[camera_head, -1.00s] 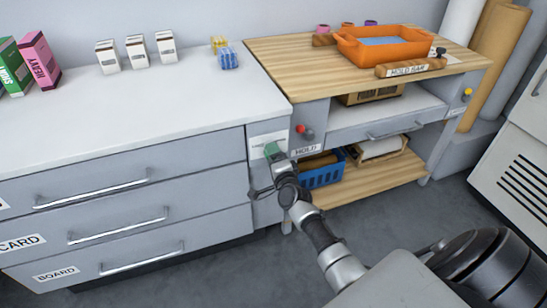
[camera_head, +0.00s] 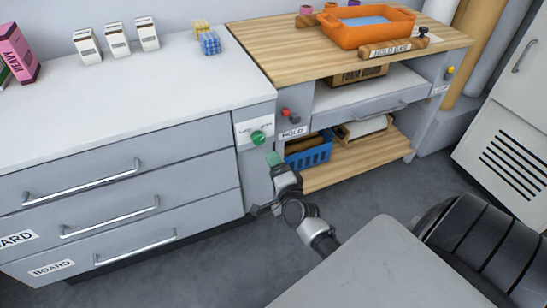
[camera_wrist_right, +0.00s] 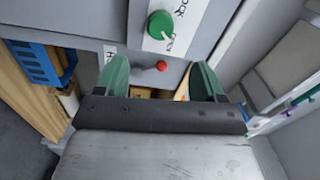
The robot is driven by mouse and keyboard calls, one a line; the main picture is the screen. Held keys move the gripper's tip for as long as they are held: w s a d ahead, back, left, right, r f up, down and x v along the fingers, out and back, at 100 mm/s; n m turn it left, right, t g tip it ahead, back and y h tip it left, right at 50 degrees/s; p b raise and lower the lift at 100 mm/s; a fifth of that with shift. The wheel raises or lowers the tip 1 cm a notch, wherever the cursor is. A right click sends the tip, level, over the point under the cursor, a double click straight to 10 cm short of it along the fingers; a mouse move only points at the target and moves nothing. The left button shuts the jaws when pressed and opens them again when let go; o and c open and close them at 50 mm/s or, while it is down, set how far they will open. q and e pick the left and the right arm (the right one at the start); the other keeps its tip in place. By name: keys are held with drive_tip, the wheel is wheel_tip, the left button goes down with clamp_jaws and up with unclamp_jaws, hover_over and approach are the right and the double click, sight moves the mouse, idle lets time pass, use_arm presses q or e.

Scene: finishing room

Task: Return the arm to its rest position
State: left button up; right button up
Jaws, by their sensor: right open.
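My right gripper (camera_head: 273,160) has green fingertips and hangs in front of the grey cabinet, below a green knob (camera_head: 257,138) on a white plate. It is apart from the knob. In the right wrist view the two green fingers (camera_wrist_right: 151,82) stand wide apart with nothing between them. The knob also shows there (camera_wrist_right: 161,25), beyond the fingers. My right arm (camera_head: 303,218) reaches up from the lower right in the head view. My left gripper does not show.
A wooden bench (camera_head: 290,62) holds an orange tray (camera_head: 352,36) and a "HOLD BAR" roller (camera_head: 392,48). A red knob (camera_head: 286,112) sits on its frame. A blue basket (camera_head: 310,155) stands on the lower shelf. Closed drawers (camera_head: 110,213) are at left. Grey floor (camera_head: 210,270) is clear.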

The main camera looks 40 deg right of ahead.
drive_tip(key=s+a+f+n+g+y, duration=0.3)
drive_tip(key=s+a+f+n+g, duration=0.35)
drive_tip(key=s+f+n, duration=0.35)
drive_tip(key=s+a+f+n+g+y, duration=0.3)
drive_tip(key=s+a+f+n+g, duration=0.2)
drive_tip(key=s+a+f+n, duration=0.45)
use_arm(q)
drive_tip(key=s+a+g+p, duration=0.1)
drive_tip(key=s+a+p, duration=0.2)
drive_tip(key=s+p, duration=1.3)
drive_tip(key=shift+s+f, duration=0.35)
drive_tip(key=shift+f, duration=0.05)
use_arm(e)
drive_tip(key=s+d+f+n+g, duration=0.1)
drive_tip(key=s+d+f+g, duration=0.1)
drive_tip(key=s, duration=0.9)
drive_tip(key=s+d+f+n+g+h, duration=0.1)
drive_tip(key=s+d+f+g, duration=0.1)
drive_tip(key=s, duration=1)
drive_tip(key=shift+s+f+g+h, duration=0.15)
drive_tip(key=shift+f+g+h, duration=0.15)
drive_tip(key=shift+f+g, duration=0.5)
drive_tip(key=shift+d+f, duration=0.1)
drive_tip(key=shift+f, duration=0.05)
